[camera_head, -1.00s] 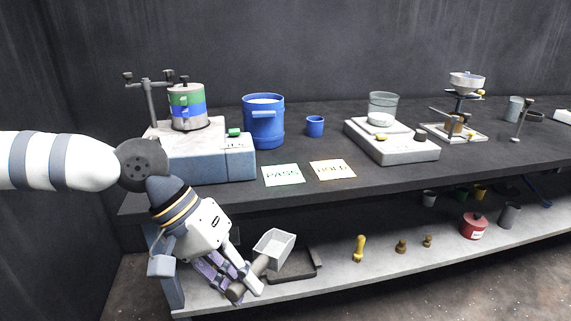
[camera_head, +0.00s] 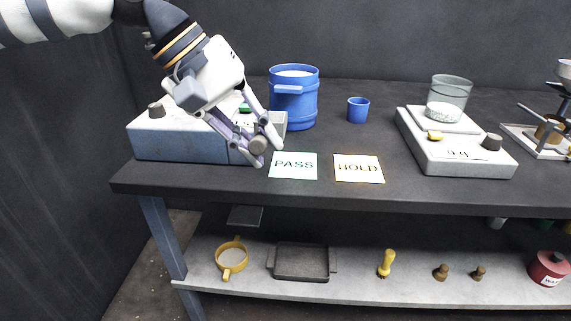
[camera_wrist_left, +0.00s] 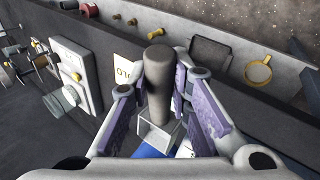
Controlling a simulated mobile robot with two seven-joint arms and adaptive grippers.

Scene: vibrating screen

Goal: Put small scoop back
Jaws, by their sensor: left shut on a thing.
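My left gripper (camera_head: 261,153) is shut on the handle, which also shows between the fingers in the left wrist view (camera_wrist_left: 158,82). The pan (camera_wrist_left: 154,137) is partly hidden by the handle there. The scoop is held over the front left of the bench, in front of the blue bucket (camera_head: 294,105) and left of the PASS card (camera_head: 293,166). I cannot tell whether it touches anything. My right gripper is not in view.
The blue-grey machine (camera_head: 180,140) stands behind my left gripper. A HOLD card (camera_head: 358,168), a blue cup (camera_head: 358,110) and a scale (camera_head: 455,150) are to the right. The lower shelf holds a dark tray (camera_head: 301,262) and a yellow-rimmed sieve (camera_head: 232,258).

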